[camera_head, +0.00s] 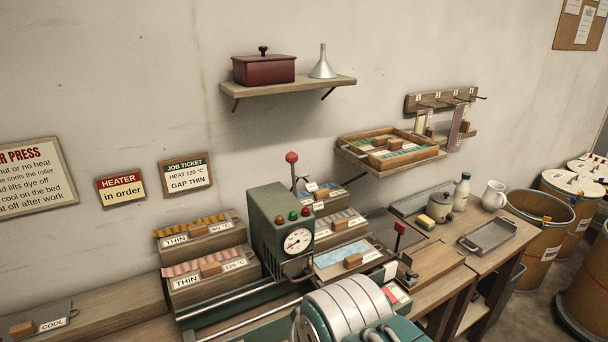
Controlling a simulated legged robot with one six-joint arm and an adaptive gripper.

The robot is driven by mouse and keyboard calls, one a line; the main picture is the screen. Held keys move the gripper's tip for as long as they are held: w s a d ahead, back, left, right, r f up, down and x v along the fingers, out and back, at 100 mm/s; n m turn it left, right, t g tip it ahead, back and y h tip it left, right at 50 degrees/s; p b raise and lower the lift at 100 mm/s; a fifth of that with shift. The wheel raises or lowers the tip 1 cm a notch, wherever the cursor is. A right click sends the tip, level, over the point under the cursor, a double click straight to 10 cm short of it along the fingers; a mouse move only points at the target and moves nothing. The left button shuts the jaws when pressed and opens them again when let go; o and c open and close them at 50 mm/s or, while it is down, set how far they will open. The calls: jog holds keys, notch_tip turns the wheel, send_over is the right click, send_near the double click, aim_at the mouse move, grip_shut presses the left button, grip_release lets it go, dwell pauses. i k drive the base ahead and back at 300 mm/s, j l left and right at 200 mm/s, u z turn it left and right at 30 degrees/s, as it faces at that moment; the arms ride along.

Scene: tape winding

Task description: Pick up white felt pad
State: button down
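I cannot make out a white felt pad with certainty. A wooden tray (345,149) on the right wall shelf holds small flat pieces in pale, teal and reddish colours with wooden blocks; they are too small to tell apart. A pale strip (424,120) hangs from the peg rack. My arm (345,308), a rounded white and teal link, rises at the bottom centre in front of the bench and hides part of it. My gripper's fingers do not show.
A green press (277,222) with a gauge and red-knobbed lever stands mid-bench among sloped holders labelled THIN (205,272). To the right are a yellow sponge (426,221), a bottle (462,192), a white jug (494,196) and a metal tray (487,237). Drums (540,253) stand beyond the bench.

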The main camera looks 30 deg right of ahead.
aim_at(332, 265)
jog(key=i+l, duration=0.1)
jog(key=l, duration=0.4)
jog(key=i+l, duration=0.1)
jog(key=l, duration=0.35)
jog(key=i+l+u, duration=0.1)
jog(key=l, duration=0.4)
